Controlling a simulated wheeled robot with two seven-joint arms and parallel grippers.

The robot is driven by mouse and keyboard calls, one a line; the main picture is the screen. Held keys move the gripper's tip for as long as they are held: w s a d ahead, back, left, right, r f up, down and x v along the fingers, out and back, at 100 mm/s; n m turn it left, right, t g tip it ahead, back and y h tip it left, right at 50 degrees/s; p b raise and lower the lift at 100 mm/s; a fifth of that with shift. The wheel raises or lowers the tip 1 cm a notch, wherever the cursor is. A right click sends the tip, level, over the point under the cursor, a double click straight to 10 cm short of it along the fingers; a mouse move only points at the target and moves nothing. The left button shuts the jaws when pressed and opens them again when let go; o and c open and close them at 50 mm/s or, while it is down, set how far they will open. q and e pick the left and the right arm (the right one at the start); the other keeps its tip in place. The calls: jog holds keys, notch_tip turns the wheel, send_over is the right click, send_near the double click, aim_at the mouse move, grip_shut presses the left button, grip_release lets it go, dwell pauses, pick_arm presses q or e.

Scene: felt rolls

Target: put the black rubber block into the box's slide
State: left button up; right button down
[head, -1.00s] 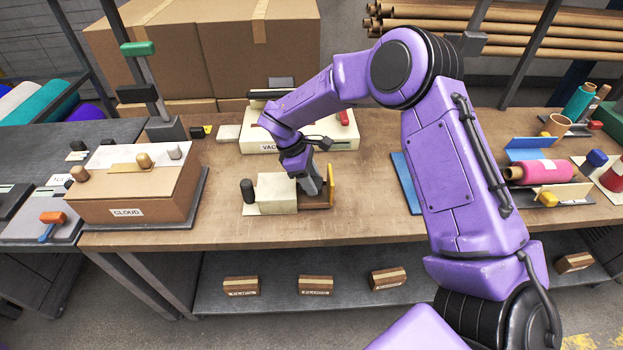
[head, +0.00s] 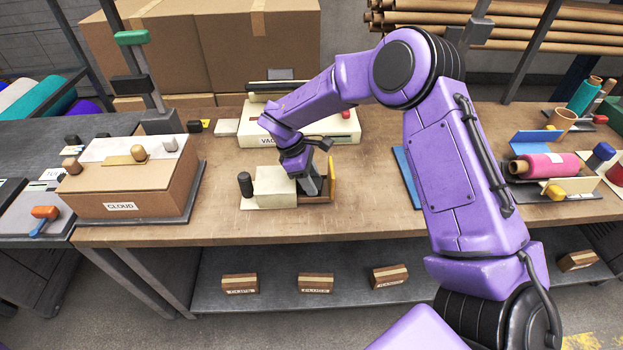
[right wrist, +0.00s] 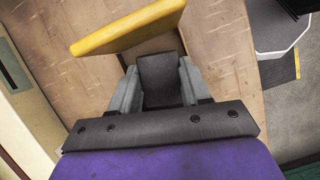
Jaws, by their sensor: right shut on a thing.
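A small cream box (head: 275,187) stands near the table's front edge. Its brown slide (head: 318,199) sticks out on the right and ends in an upright yellow plate (head: 332,178). My right gripper (head: 313,192) points down at the slide, between the cream box and the yellow plate. In the right wrist view it is shut on the black rubber block (right wrist: 160,80), which sits between the two grey fingers. The yellow plate is close beside the fingertips there (right wrist: 130,28). I cannot tell whether the block touches the slide's floor. My left gripper is not in view.
A black cylinder (head: 246,185) stands at the cream box's left end. A cardboard box marked CLOUD (head: 130,190) stands at left, and a white vacuum unit (head: 270,134) behind. A pink roll (head: 548,166) lies at right. The table front is clear.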

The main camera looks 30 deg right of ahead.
jog(key=shift+f, duration=0.25)
jog(key=shift+c, duration=2.3)
grip_release()
jog(key=shift+r, duration=0.15)
jog(key=b+v, duration=0.2)
jog(key=v, duration=0.8)
jog(key=shift+w+a+r, duration=0.1)
jog(key=shift+r, duration=0.05)
